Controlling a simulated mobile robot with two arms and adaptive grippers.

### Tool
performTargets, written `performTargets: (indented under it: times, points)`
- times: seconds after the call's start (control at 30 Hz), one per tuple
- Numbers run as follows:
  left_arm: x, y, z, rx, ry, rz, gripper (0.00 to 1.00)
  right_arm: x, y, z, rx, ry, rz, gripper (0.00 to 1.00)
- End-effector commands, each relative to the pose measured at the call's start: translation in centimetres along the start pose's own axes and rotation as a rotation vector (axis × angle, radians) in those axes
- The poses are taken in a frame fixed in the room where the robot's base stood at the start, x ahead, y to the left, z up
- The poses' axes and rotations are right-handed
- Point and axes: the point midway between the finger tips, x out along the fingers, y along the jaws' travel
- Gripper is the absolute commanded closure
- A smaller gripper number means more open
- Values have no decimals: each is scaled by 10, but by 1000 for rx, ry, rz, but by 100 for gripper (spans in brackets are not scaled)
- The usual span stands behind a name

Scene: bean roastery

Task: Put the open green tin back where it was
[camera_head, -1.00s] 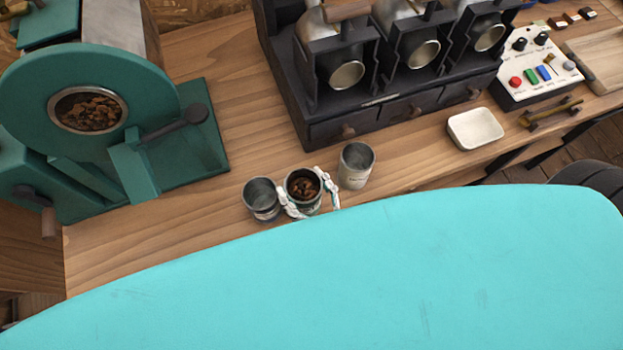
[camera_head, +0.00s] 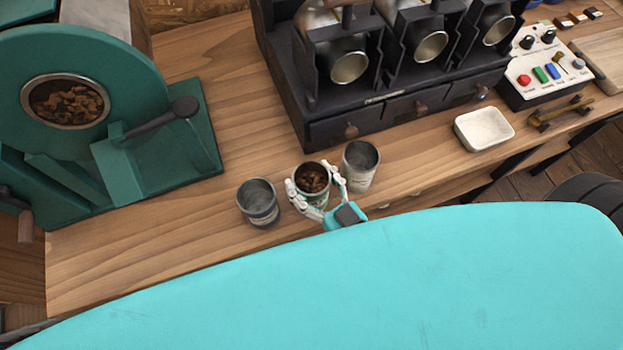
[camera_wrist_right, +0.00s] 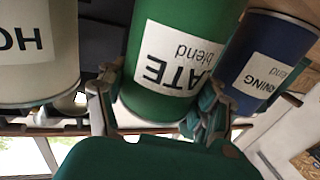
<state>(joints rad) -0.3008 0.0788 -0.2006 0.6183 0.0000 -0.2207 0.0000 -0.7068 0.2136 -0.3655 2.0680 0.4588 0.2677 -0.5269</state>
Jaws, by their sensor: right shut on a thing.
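The open green tin (camera_head: 316,197) holds brown beans and is upright near the front edge of the bench. My right gripper (camera_head: 318,190) is shut on it, with fingers on both sides; its teal palm shows in front. In the right wrist view the green tin (camera_wrist_right: 175,60) fills the middle, its label upside down, between my right fingers (camera_wrist_right: 158,105). Whether its base touches the bench is hidden. A blue open tin (camera_head: 260,210) stands to its left, apart from it, and a cream open tin (camera_head: 358,178) stands close to its right. My left gripper is not in view.
A teal roaster (camera_head: 110,130) stands at the left. A dark dispenser rack (camera_head: 390,115) is behind the tins. A white dish (camera_head: 484,128) and a button box (camera_head: 543,75) are to the right. Bare bench lies left of the blue tin.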

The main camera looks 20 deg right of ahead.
Motion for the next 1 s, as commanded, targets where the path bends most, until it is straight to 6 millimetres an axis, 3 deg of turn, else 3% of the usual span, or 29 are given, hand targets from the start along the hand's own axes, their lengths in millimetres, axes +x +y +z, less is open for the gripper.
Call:
performTargets:
  times: [0.1, 0.13, 0.3, 0.77, 1.0]
  points:
    - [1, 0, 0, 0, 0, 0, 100, 0, 0, 3, -1, 1, 0, 72]
    - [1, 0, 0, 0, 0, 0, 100, 0, 0, 3, -1, -1, -1, 30]
    - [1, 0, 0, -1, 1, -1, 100, 0, 0, 3, 0, -1, 0, 9]
    - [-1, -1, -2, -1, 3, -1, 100, 0, 0, -2, 0, 1, 0, 9]
    - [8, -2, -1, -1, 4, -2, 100, -40, -1, 4, -1, -7, -2, 9]
